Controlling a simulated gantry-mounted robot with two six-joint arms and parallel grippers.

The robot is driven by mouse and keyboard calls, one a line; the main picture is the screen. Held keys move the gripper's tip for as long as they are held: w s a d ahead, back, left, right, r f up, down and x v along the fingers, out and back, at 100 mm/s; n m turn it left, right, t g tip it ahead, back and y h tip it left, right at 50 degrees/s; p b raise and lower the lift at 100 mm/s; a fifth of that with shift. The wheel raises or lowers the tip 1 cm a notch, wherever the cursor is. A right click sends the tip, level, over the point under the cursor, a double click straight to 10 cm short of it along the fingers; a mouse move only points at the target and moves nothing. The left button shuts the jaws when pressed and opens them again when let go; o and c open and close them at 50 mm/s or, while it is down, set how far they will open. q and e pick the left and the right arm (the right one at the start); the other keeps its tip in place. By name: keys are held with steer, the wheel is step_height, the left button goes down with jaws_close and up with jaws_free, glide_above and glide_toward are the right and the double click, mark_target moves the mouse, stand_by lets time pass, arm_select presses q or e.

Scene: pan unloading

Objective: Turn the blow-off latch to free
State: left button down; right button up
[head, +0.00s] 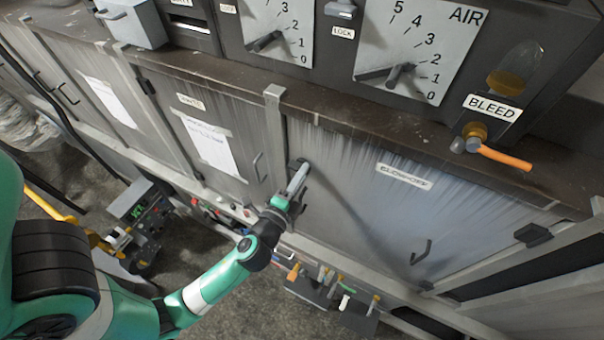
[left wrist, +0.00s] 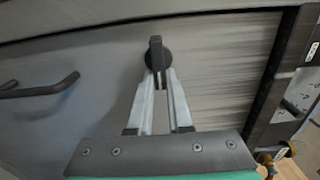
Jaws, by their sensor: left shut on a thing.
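The blow-off latch (head: 296,162) is a small dark handle near the upper left corner of the grey panel (head: 345,215) labelled BLOWOFF (head: 404,177). In the left wrist view the latch (left wrist: 156,48) shows as a dark bar on a round base, running up and down the picture. My left gripper (head: 298,178) reaches the latch from below. Its two pale fingers (left wrist: 162,84) lie on either side of the bar and are shut on it. The fingers cover part of the latch in the head view. My right gripper is in neither view.
A dark pull handle (head: 421,252) sticks out of the same panel, lower right. Above the ledge are dials (head: 420,45) and a BLEED valve with an orange lever (head: 505,158). A tool rack (head: 335,290) hangs below. A papered panel (head: 190,125) lies to the left.

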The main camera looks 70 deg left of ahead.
arm_select(q)
steer(key=c, duration=0.8)
jaws_free()
steer(key=shift+c, duration=0.2)
steer(key=b+v, duration=0.2)
steer(key=v, duration=0.9)
steer(key=shift+s+d, duration=0.2)
steer(key=shift+s, duration=0.1)
